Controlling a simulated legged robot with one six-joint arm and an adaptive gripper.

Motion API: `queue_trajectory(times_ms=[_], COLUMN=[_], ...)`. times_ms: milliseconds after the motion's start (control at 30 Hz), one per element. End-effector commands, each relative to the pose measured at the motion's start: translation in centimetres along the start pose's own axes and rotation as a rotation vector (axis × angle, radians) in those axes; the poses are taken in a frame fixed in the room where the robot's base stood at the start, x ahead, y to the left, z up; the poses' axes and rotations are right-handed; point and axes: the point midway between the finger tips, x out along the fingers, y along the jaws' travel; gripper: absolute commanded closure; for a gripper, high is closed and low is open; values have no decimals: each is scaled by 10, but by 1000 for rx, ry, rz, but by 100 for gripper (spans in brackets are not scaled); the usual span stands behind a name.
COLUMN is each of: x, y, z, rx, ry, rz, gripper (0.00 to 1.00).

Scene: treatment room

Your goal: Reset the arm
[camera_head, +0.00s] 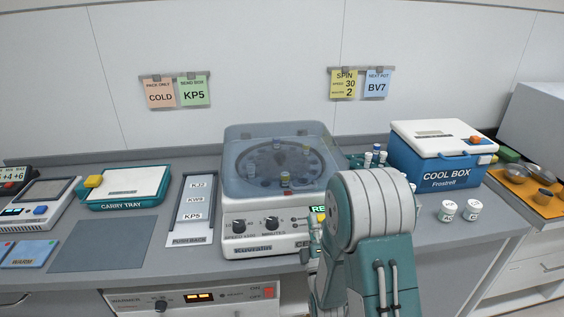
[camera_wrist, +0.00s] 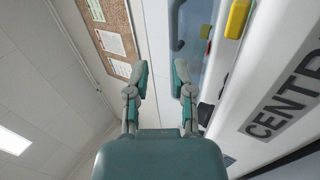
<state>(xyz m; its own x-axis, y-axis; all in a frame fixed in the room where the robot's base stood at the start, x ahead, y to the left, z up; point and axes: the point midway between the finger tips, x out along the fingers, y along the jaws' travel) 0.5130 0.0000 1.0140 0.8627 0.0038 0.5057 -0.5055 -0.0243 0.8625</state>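My arm (camera_head: 370,215) stands in front of the counter, its large white-and-teal joint covering the right edge of the centrifuge in the head view. My gripper (camera_wrist: 161,75) shows in the wrist view with its two fingers spread apart and nothing between them. In the head view the gripper is mostly hidden by the arm, low beside the centrifuge front. The centrifuge (camera_head: 262,243) has its clear bluish lid down over a rotor with several tubes. Its green display is partly covered by my arm. The wrist view shows a white casing lettered "CENTR" (camera_wrist: 280,115), cut off by the frame.
A cool box (camera_head: 437,172) and two white-lidded jars (camera_head: 447,211) stand right of my arm. Several vials (camera_head: 375,157) stand behind it. Left are a "PUSH BACK" rack (camera_head: 188,240), a carry tray (camera_head: 122,205) and a bare grey mat (camera_head: 100,245). Cards (camera_head: 161,93) hang on the wall.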

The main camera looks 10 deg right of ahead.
Motion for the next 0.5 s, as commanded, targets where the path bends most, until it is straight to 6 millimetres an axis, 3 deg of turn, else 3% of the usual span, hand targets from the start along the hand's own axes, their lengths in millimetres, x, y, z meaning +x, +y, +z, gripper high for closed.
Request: queue_trajectory(times_ms=[300, 500], x=[35, 47], y=[15, 30], z=[0, 0], rx=[214, 405], ry=[-28, -96], rz=[-212, -408], gripper=[69, 69])
